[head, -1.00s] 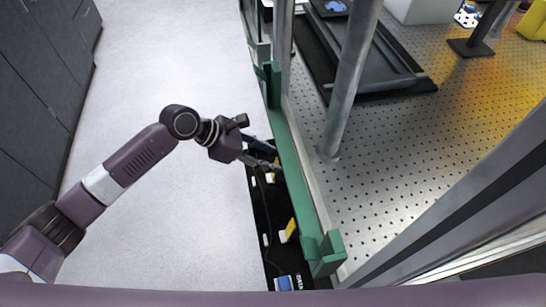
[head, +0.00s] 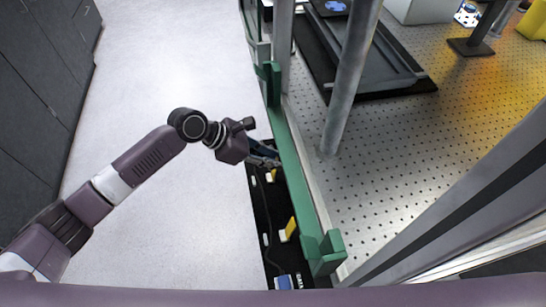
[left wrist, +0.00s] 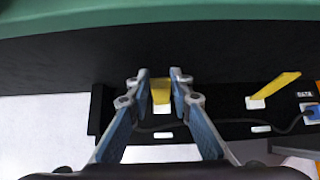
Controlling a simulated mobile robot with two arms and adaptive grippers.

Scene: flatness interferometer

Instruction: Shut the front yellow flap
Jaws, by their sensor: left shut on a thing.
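Two small yellow flaps on white bases sit on a black strip (head: 262,215) below a green rail. My left gripper (head: 272,161) is at the farther yellow flap (head: 271,176), partly hidden by the fingers in the head view. My right gripper is not in view.
The green rail (head: 292,170) runs close beside the gripper. Grey posts (head: 350,80) rise from a perforated table (head: 400,160) on the right. A blue connector (left wrist: 312,112) and dark cable lie by the strip. Open floor is left.

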